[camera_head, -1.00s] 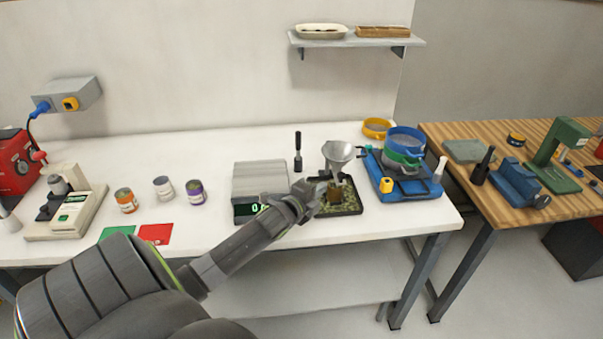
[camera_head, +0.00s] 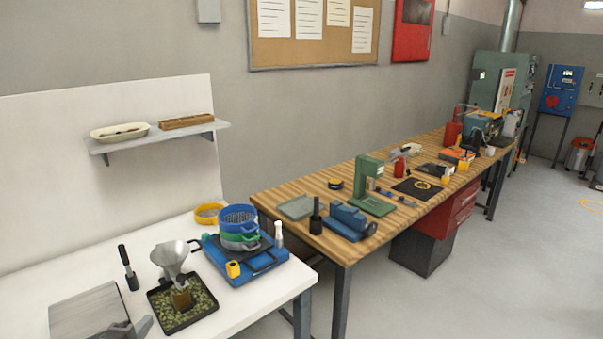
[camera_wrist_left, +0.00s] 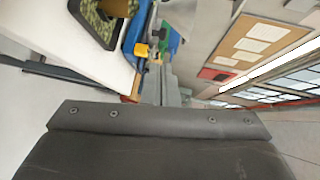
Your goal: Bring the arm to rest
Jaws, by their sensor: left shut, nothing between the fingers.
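The tip of my left gripper (camera_head: 144,326) shows at the lower left edge of the head view, shut and empty. In the left wrist view a dark part of my own wrist fills the lower half. My right gripper is not in view.
A blue sieve shaker (camera_head: 245,262) stands at the white bench's right end. A wooden workbench (camera_head: 290,203) with a green press (camera_head: 370,185) and tools runs to the right. The floor (camera_head: 450,275) beside it is clear.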

